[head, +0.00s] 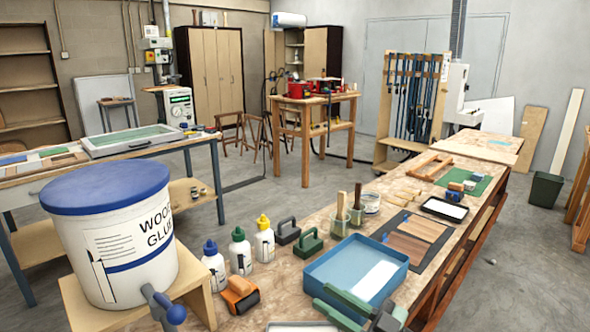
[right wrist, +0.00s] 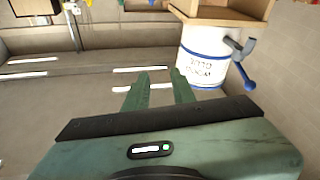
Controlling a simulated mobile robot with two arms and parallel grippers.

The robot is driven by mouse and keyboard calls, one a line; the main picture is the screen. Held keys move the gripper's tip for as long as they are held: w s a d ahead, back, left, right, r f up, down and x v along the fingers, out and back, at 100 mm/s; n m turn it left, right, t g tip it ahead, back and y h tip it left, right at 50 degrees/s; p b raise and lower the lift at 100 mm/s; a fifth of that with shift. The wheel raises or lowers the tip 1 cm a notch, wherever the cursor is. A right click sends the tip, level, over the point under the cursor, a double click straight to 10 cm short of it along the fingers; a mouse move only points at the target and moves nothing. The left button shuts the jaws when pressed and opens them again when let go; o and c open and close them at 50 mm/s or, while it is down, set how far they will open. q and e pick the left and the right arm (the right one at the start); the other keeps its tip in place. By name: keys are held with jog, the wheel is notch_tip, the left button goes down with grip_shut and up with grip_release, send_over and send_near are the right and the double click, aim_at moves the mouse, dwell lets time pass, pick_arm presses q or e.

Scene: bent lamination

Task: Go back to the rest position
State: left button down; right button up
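My right gripper (head: 322,297) shows at the bottom of the head view, its two green fingers spread apart with nothing between them. It appears in front of the near corner of a blue tray (head: 318,266) on the workbench. My left gripper is in neither view.
A wood glue bucket (head: 115,250) with a blue lid and tap stands on a wooden stand (head: 198,290); the bucket shows upside down in the right wrist view (right wrist: 205,55). Open floor (head: 530,270) lies at right.

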jog(key=w+d+f+m+t+h, duration=0.2)
jog(key=d+f+m+t+h, duration=0.1)
jog(key=d+m+t+h, duration=0.7)
jog(key=s+d+f+m+g+h, duration=0.4)
jog(key=f+g+h, duration=0.1)
jog(key=f+h, duration=0.25)
jog(key=s+f+n+g, duration=0.1)
jog(key=s+f+g, duration=0.65)
jog(key=s, duration=0.45)
jog(key=s+f+n+g, duration=0.1)
jog(key=s+f+g, duration=0.5)
jog(key=s+f, duration=0.5)
jog(key=s+f+p, duration=0.1)
jog(key=s+f, duration=0.1)
jog(key=f, duration=0.9)
jog(key=s+f, duration=0.2)
jog(key=f, duration=0.9)
jog(key=s+d+f+g, duration=0.2)
jog(key=s+f, duration=1.3)
jog(key=s, duration=0.1)
jog(key=shift+s+d+f+p, duration=0.15)
jog(key=shift+d+f+p, duration=0.05)
jog(key=shift+p, duration=0.2)
